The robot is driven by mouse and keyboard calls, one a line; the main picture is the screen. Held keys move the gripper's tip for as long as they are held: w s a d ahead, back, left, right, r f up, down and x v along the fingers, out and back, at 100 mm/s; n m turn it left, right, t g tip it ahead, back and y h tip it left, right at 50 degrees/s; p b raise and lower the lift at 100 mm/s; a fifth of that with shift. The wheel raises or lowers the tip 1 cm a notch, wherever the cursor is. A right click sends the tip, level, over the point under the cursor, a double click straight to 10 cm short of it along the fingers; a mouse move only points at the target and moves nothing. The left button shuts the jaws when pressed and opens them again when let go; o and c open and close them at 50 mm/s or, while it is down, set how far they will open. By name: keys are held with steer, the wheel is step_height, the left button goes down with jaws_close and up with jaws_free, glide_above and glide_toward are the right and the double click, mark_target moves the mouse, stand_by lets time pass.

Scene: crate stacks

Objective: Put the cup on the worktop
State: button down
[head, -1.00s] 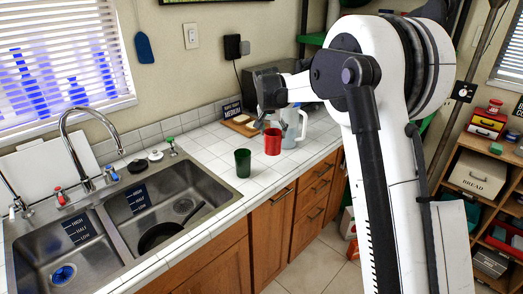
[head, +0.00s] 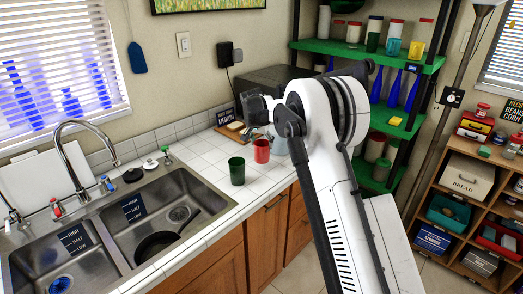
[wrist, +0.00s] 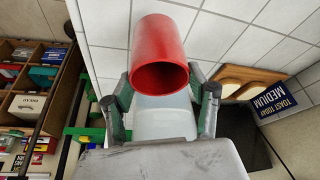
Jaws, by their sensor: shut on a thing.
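A red cup (head: 261,151) is at the far part of the white tiled worktop (head: 208,172). I cannot tell whether its base touches the tiles. In the wrist view the red cup (wrist: 160,42) shows its open mouth towards me, between the fingertips. My gripper (wrist: 160,85) is shut on the red cup near its rim. In the head view my gripper is partly hidden by my arm.
A green cup (head: 237,171) stands nearer the sink (head: 150,215). A pale jug (wrist: 165,122) is close beside the red cup. A board (wrist: 245,80) and a "MEDIUM" sign (wrist: 272,100) lie nearby. Bare tiles surround the green cup.

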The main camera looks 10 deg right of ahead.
steer(key=shift+f, duration=1.8)
steer(key=shift+f, duration=0.15)
steer(key=c, duration=0.7)
jaws_free()
